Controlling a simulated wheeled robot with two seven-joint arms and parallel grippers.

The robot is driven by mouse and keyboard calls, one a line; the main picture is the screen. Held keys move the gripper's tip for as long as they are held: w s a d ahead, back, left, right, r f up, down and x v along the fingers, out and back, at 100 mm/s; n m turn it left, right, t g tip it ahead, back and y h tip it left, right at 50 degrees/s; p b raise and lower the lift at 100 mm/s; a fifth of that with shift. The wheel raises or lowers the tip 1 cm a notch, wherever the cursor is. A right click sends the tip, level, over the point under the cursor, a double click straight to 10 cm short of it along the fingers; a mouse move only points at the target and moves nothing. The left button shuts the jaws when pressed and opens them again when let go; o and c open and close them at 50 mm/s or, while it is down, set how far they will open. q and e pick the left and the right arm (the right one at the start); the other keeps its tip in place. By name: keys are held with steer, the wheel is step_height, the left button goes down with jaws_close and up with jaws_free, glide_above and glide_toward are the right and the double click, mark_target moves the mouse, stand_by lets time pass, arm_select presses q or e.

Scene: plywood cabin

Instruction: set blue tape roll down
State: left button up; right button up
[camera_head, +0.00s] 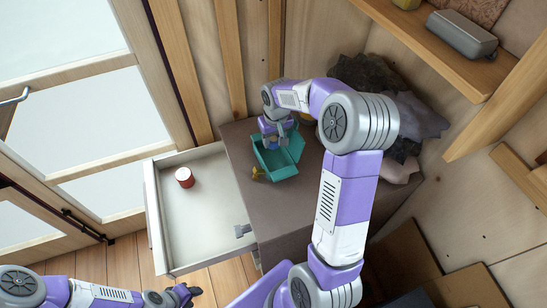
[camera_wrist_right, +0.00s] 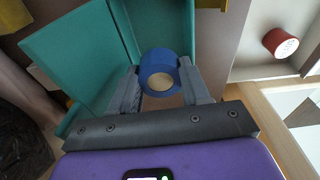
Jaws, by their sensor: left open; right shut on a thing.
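The blue tape roll (camera_wrist_right: 158,62) is between the fingers of my right gripper (camera_wrist_right: 161,72), which is shut on it. In the head view my right gripper (camera_head: 273,137) is over the back of an open teal box (camera_head: 284,172), and the roll is mostly hidden there. In the right wrist view the teal box (camera_wrist_right: 80,50) lies behind and left of the roll. I cannot tell whether the roll touches the box. My left gripper (camera_head: 187,292) is open and empty at the bottom left, well away from the box.
The box stands on a brown cabinet top (camera_head: 238,143). A pulled-out white drawer (camera_head: 200,225) to its left holds a red cylinder (camera_head: 184,177). A small brass-coloured object (camera_head: 258,174) is beside the box. Dark rocky lumps (camera_head: 370,75) stand behind my right arm.

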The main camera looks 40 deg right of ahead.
mark_target(275, 141)
step_height(275, 141, down, 8)
steer(key=shift+f+b, duration=0.15)
steer(key=shift+b, duration=1)
steer(key=shift+f, duration=0.15)
steer(key=o, duration=0.9)
steer(key=shift+c, duration=0.2)
steer(key=shift+r, duration=0.25)
steer(key=r+p, duration=0.1)
steer(key=r, duration=0.3)
steer(key=s+r+p, duration=0.1)
steer(key=r, duration=0.2)
steer(key=r+p, duration=0.1)
steer(key=r, duration=0.3)
steer(key=shift+s+a+r, duration=0.2)
steer(key=shift+a+r, duration=0.05)
steer(key=shift+r, duration=0.1)
